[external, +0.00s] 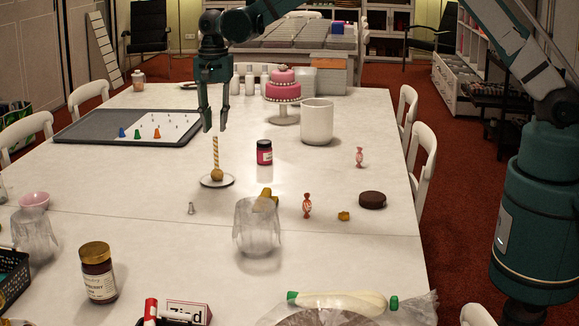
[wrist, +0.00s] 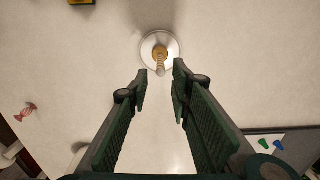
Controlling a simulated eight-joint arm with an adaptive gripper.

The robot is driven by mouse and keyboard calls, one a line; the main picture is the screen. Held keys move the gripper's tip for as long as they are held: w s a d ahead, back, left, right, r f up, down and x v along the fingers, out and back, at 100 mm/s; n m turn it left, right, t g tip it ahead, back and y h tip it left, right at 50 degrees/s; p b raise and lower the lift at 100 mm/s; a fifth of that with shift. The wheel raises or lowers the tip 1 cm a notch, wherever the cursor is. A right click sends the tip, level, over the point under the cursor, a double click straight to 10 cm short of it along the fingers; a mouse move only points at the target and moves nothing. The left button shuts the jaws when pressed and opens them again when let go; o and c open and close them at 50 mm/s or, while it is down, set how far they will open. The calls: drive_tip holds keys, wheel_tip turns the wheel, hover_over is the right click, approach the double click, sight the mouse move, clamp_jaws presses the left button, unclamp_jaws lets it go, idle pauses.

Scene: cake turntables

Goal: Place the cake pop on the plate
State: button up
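The cake pop (external: 217,174) has a golden ball and a striped stick. It stands stick-up on a small white plate (external: 206,182) near the middle of the table. In the wrist view, the cake pop (wrist: 160,54) sits within the round plate (wrist: 146,45), just beyond my fingertips. My gripper (external: 214,128) points down above the stick's top, with its fingers apart and nothing held. In the wrist view, my gripper (wrist: 160,70) also shows a clear gap between its two fingers.
A jar with a pink label (external: 264,152) stands right of the plate. A white pot (external: 317,121) and a pink cake on a stand (external: 284,109) are behind it. A grey tray (external: 80,132) with game pieces lies left. A cloth-covered jar (external: 257,229) stands in front.

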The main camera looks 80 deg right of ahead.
drive_tip(key=s+a+r+n+t, duration=0.1)
drive_tip(key=s+a+r+n, duration=0.2)
drive_tip(key=s+a+r, duration=0.35)
drive_tip(key=s+a+r+n+t, duration=0.1)
drive_tip(key=s+a+r+n, duration=0.2)
drive_tip(key=s+r, duration=0.6)
drive_tip(key=s+a+r+n+t, duration=0.1)
drive_tip(key=s+a+r+n, duration=0.1)
drive_tip(key=s+a+r, duration=0.4)
drive_tip(key=s+a+r+n+t, duration=0.1)
drive_tip(key=s+a+r+n, duration=0.15)
drive_tip(key=s, duration=0.55)
drive_tip(key=s+a+r+n+t, duration=0.1)
drive_tip(key=s+r+n, duration=0.15)
drive_tip(key=s, duration=0.65)
drive_tip(key=s+a+f+n+t, duration=0.1)
drive_tip(key=s+a+f+n, duration=0.1)
drive_tip(key=s, duration=0.5)
drive_tip(key=s+a+f+n+t, duration=0.1)
drive_tip(key=s+a+f+n, duration=0.1)
drive_tip(key=s, duration=0.6)
drive_tip(key=shift+s+f+n, duration=0.25)
drive_tip(key=shift+f+n, duration=0.35)
